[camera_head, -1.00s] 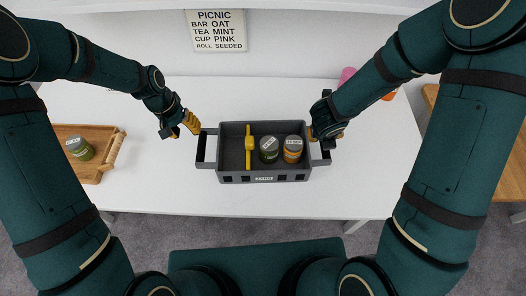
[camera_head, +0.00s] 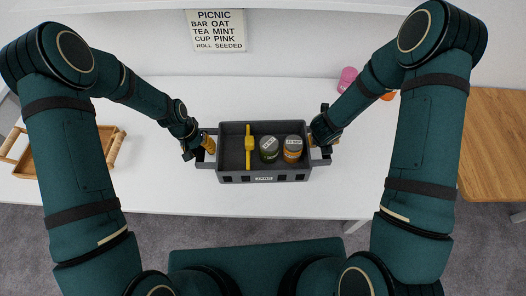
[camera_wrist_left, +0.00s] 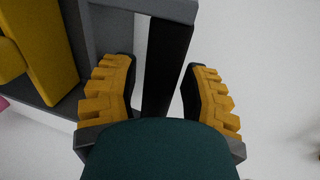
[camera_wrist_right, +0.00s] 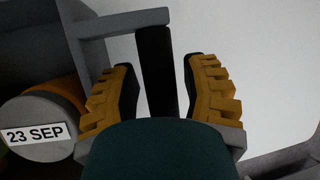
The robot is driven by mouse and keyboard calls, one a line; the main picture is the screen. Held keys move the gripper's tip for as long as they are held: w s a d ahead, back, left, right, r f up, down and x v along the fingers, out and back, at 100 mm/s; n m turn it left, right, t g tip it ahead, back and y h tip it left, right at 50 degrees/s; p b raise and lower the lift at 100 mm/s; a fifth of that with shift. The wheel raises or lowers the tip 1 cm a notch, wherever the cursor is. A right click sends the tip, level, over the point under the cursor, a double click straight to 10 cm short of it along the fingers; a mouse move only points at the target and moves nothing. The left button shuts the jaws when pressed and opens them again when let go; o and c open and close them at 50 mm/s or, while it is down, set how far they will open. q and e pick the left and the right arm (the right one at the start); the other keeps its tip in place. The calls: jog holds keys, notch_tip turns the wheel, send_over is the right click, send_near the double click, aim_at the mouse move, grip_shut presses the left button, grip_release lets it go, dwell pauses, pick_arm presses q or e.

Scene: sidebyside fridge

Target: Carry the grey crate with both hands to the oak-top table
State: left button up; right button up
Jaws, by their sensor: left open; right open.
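The grey crate (camera_head: 264,178) stands on the white table, with a bar handle at each end. The oak-top table (camera_head: 496,135) is at the right.
The white table (camera_head: 150,195) has clear surface around the crate. A wooden tray (camera_head: 107,150) lies at its left, partly behind my arm. A pink cup (camera_head: 347,78) and an orange item (camera_head: 387,96) are at the back right. A sign (camera_head: 217,30) hangs behind.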

pick_arm(q)
grip_shut()
pick_arm(e)
grip_shut()
pick_arm(q)
jog(key=shift+r, duration=0.2)
pick_arm(e)
jog(key=shift+r, duration=0.2)
